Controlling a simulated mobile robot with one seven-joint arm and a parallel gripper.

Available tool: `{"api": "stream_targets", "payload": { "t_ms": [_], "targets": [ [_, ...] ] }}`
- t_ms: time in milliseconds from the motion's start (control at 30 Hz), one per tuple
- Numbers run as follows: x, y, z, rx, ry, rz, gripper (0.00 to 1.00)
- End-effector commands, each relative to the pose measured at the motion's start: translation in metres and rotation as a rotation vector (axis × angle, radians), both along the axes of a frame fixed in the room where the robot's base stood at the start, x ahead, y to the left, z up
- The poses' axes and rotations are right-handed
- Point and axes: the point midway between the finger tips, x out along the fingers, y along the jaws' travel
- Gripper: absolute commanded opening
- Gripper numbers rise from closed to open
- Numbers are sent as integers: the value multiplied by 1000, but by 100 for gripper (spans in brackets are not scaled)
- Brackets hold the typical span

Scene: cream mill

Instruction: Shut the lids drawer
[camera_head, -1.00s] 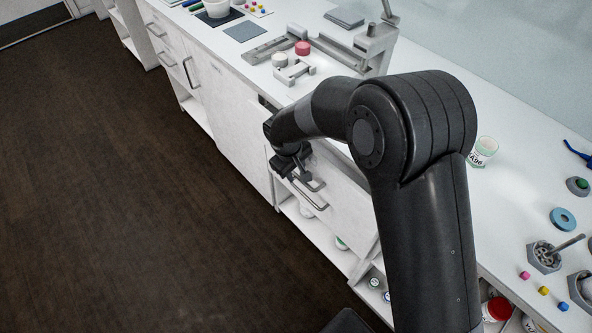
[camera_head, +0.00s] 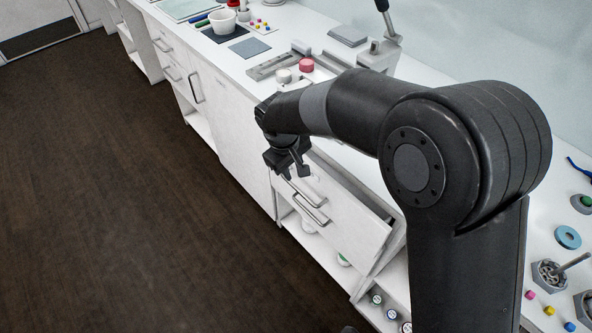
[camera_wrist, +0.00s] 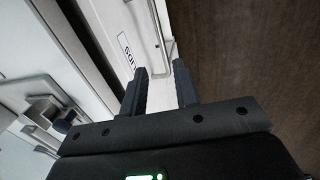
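The lids drawer (camera_head: 348,225) is a white drawer front with a metal bar handle, in the bench below my arm. In the head view it stands out from the bench, with a gap behind its right end. Two bar handles show close together there, and I cannot tell which belongs to it. In the wrist view a partly visible label (camera_wrist: 127,48) and a bar handle (camera_wrist: 160,40) show on a white front. My gripper (camera_head: 291,170) is just above the handles. In the wrist view its fingers (camera_wrist: 159,67) are apart with nothing held between them.
The white bench top (camera_head: 245,70) carries a white bowl (camera_head: 222,22), a red round piece (camera_head: 306,65) and a grey fixture. Jars (camera_head: 377,299) stand on the open shelf below the drawers. The dark wooden floor (camera_head: 130,190) to the left is clear.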

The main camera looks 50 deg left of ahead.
Motion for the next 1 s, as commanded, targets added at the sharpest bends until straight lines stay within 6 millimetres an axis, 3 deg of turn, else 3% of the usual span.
{"api": "stream_targets", "payload": {
  "t_ms": [167, 300, 433, 533, 700, 867, 1000],
  "targets": [
    [-21, -24, -40, -180, -55, 115, 13],
    [-46, -69, -92, -510, -209, 344, 1],
    [-60, -104, -120, -823, -428, 585, 0],
    [-70, -115, -129, -1016, -623, 757, 0],
    [-91, -116, -133, -1214, -916, 968, 0],
    [-103, -111, -133, -1276, -1057, 1053, 0],
    [-96, -110, -133, -1286, -1080, 1064, 0]
  ]
}}
